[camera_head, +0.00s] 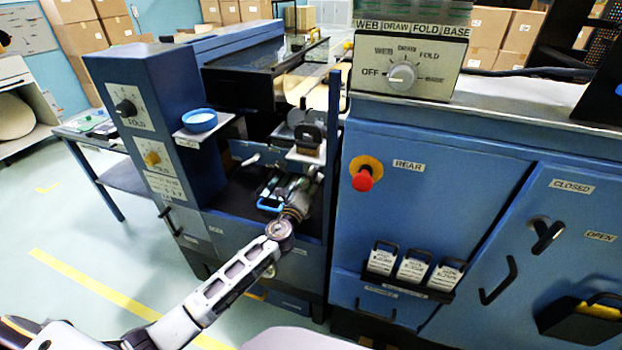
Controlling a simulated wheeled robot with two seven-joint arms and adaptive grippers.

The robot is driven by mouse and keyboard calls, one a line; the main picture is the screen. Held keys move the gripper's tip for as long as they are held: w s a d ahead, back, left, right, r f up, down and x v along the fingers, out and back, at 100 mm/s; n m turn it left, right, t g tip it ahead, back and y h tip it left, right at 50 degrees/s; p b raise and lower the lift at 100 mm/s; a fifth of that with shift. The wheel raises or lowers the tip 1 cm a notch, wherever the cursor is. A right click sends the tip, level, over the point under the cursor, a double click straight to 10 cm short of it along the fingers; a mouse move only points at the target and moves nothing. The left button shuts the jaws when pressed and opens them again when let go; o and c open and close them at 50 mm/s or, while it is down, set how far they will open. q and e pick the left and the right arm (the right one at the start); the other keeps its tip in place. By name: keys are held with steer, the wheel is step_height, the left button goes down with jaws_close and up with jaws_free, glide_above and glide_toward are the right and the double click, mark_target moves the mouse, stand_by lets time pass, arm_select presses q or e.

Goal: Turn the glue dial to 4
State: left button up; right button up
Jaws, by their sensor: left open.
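A tall blue column at the left carries two dials. The upper one is a black dial (126,108) on a white plate marked FOLD. Below it is a yellow dial (152,158) on another white plate; its lettering is too small to read, so I cannot confirm that it is the glue dial or tell its setting. My left gripper (299,190) is inside the recess of the blue machine, right of and lower than both dials and apart from them. It is open; its fingers are small and partly lost among the machine parts. My right gripper is not in view.
A blue cup (199,120) stands on a small shelf right of the column. A selector knob (402,75) points near OFF. A red button (363,180) sticks out from the REAR panel. Open floor lies at lower left.

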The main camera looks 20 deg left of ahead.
arm_select(q)
steer(key=s, duration=0.8)
steer(key=shift+s+a+f, duration=0.2)
steer(key=shift+a+f, duration=0.05)
steer(key=shift+f, duration=0.1)
stand_by(0.7)
